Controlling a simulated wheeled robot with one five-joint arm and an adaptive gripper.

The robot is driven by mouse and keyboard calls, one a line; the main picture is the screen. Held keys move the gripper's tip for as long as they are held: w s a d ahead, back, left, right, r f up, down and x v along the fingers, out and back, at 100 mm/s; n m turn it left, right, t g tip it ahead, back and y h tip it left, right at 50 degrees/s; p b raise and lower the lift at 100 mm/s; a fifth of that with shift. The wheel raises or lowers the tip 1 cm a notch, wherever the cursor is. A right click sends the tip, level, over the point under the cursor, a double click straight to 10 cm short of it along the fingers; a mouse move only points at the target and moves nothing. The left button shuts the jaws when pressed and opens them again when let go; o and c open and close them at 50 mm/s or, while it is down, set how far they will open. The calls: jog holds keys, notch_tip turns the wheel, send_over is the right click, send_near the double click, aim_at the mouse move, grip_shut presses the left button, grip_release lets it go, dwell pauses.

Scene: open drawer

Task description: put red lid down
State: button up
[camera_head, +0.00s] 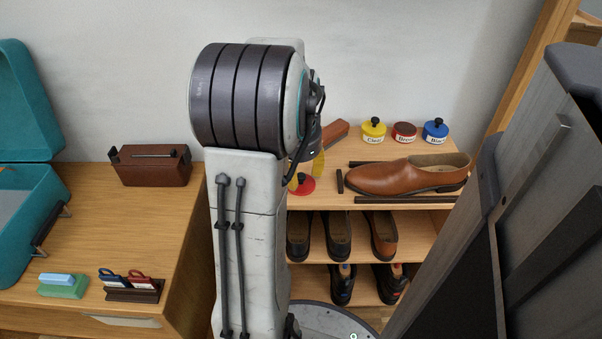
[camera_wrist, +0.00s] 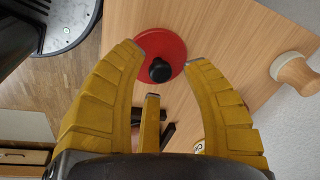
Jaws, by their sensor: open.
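The red lid (camera_head: 302,186) with a black knob lies on the wooden shelf top, just right of my arm. In the wrist view the red lid (camera_wrist: 175,46) shows as a red disc, flat on the wood, seen from above. My gripper (camera_wrist: 162,62) has yellow fingers, spread open, with the lid's black knob between the fingertips. They appear apart from the knob; whether they touch the lid's edge I cannot tell. In the head view my gripper (camera_head: 318,166) is mostly hidden behind my arm.
A brown shoe (camera_head: 405,175) lies right of the lid, among dark bars. Yellow (camera_head: 373,130), brown (camera_head: 404,133) and blue (camera_head: 435,132) tins stand at the back. A wooden-handled item (camera_head: 335,132) is behind the lid. More shoes (camera_head: 340,236) fill the lower shelves.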

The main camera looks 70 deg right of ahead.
aim_at(300, 189)
notch_tip(300, 189, up, 10)
jog(key=a+p, duration=0.1)
jog(key=p, duration=0.3)
jog(key=shift+s+a+r, duration=0.15)
jog(key=shift+a+r, duration=0.05)
jog(key=shift+a, duration=0.15)
jog(key=w+a+n+t, duration=0.1)
jog(key=w+a+n, duration=1.1)
jog(key=w+a, duration=0.3)
jog(key=s+a+f+n+y, duration=0.1)
jog(key=a+n, duration=0.6)
jog(key=a, duration=0.3)
jog(key=s+a+f+n+t, duration=0.1)
jog(key=s+a+f+n, duration=0.1)
jog(key=a+n, duration=0.5)
jog(key=a, duration=0.4)
jog(key=shift+y, duration=0.4)
jog(key=shift+s+r, duration=0.1)
jog(key=shift+r, duration=0.05)
